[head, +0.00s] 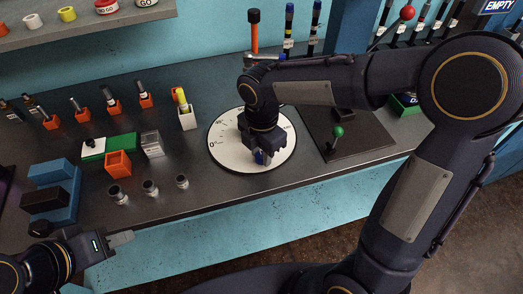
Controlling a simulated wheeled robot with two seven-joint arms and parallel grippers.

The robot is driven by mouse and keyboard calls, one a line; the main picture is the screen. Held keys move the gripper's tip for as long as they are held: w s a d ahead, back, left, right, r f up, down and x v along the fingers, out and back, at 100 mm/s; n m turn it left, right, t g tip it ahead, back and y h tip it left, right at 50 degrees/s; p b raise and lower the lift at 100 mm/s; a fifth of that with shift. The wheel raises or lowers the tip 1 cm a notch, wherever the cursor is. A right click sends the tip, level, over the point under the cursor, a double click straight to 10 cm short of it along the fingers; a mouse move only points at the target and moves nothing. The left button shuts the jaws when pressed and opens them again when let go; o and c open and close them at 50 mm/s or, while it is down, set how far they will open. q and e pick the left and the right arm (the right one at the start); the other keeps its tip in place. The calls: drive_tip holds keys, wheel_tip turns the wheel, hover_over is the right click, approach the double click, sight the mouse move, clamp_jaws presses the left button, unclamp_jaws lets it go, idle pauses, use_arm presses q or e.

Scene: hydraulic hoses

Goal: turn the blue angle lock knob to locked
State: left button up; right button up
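A round white dial plate (228,155) with a printed angle scale and a "0" mark lies on the dark bench top. The blue angle lock knob (260,158) shows as a small patch of blue at the near part of the dial. My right gripper (262,154) points down over the dial, right at the knob, and hides most of it. Whether its fingers are closed on the knob or only around it cannot be told. My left gripper (121,238) is at the lower left, in front of the bench edge and away from the dial. Its finger opening is not clear.
A dark plate with a green-topped lever (337,132) stands right of the dial. A yellow-topped item in a white holder (187,118) stands to its left, with several metal fittings (150,188) farther left. An orange-handled tool (254,32) stands behind.

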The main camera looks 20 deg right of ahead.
drive_tip(key=shift+c, duration=1.4)
drive_tip(key=shift+m, duration=0.3)
drive_tip(key=m, duration=1.3)
drive_tip(key=shift+m, duration=2.2)
drive_tip(key=o, duration=1)
drive_tip(key=shift+c, duration=0.2)
